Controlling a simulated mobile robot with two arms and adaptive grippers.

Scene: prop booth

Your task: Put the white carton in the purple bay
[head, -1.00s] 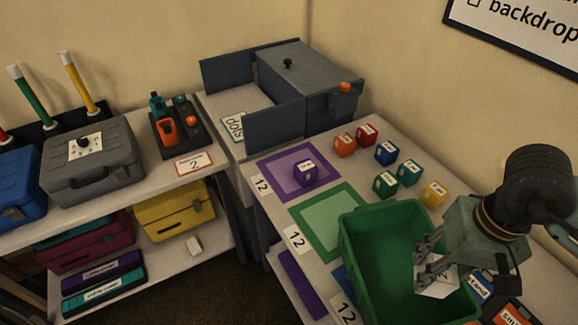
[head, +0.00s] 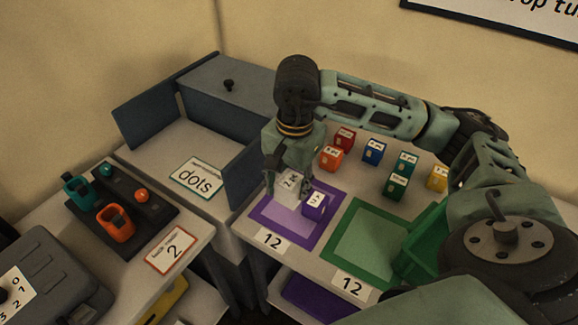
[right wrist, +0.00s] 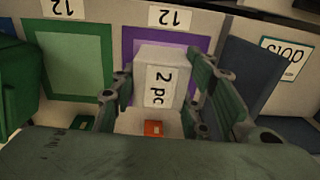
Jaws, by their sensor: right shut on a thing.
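The white carton (head: 286,190) is held in my right gripper (head: 287,180), at the back left part of the purple bay (head: 266,214). In the right wrist view the carton (right wrist: 160,78), with a "2 pc" label, is between the two fingers and looks upright. I cannot tell whether its base touches the bay. A purple carton (head: 315,207) stands in the same bay, just right of the white one. The bay's purple border (right wrist: 195,42) also shows in the right wrist view. My left gripper is out of view.
A green-bordered bay (head: 345,268) lies to the right, with a green bin (head: 420,255) beyond it. Orange (head: 330,157), red (head: 345,138), blue (head: 374,152) and other blocks stand behind. A dark upright panel (head: 243,178) is close left of the gripper.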

